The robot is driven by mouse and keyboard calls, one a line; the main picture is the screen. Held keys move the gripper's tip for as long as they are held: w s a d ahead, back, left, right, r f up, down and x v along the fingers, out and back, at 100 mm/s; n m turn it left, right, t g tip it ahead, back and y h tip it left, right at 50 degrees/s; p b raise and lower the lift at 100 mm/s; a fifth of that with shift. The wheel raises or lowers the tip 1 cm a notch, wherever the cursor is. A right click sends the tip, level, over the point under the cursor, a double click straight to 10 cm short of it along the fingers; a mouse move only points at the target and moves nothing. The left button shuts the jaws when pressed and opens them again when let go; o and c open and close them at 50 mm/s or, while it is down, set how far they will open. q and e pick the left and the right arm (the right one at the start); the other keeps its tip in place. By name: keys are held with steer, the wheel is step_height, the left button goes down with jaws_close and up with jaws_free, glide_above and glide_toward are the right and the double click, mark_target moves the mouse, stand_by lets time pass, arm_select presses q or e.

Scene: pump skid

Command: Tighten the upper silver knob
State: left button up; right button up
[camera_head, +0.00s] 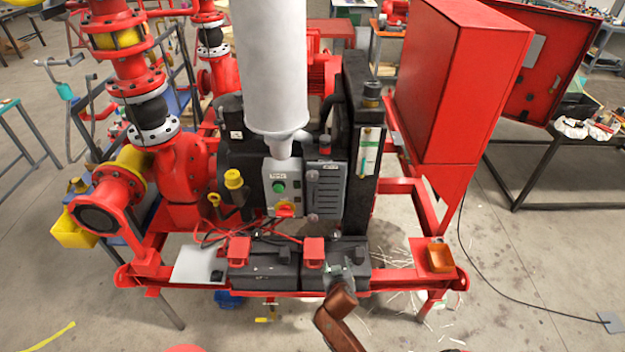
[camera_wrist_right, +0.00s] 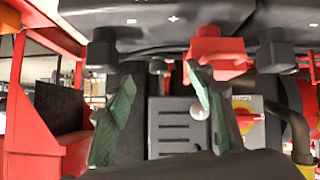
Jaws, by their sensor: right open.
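A grey control box with louvres (camera_head: 326,188) stands at the middle of the pump skid. My right gripper (camera_head: 338,272) is in front of the black batteries, below and apart from both knobs. In the right wrist view, which is upside down, my right gripper (camera_wrist_right: 160,115) is open with nothing between its fingers. A pale round knob (camera_wrist_right: 200,112) shows beside the right finger, partly hidden by it. My left gripper is not in view.
Black batteries (camera_head: 265,268) with red terminal caps (camera_head: 313,250) lie on the red skid frame (camera_head: 150,265). A large red cabinet (camera_head: 450,85) stands at the right.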

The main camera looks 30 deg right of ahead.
steer(key=w+r+m+t+h, duration=0.1)
steer(key=w+r+t, duration=0.1)
steer(key=w+r, duration=0.35)
steer(key=w+r+m+t+h, duration=0.1)
steer(key=w+r, duration=0.2)
steer(key=r, duration=0.6)
steer(key=m+t+h, duration=0.1)
steer(key=t+h, duration=0.1)
steer(key=t, duration=0.1)
glide_toward(312, 177)
steer(key=d, duration=0.1)
steer(key=shift+y, duration=0.4)
steer(key=x, duration=0.2)
steer(key=p+x, duration=0.1)
steer(key=x, duration=0.2)
steer(key=p+x, duration=0.1)
steer(key=x, duration=0.1)
steer(key=shift+w+r, duration=0.25)
steer(key=shift+w, duration=0.15)
steer(key=shift+w+d, duration=0.3)
steer(key=shift+w, duration=0.05)
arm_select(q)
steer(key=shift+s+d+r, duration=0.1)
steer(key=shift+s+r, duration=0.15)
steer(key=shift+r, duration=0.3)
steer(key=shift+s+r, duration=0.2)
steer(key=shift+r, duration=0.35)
arm_select(e)
steer(key=shift+f, duration=0.1)
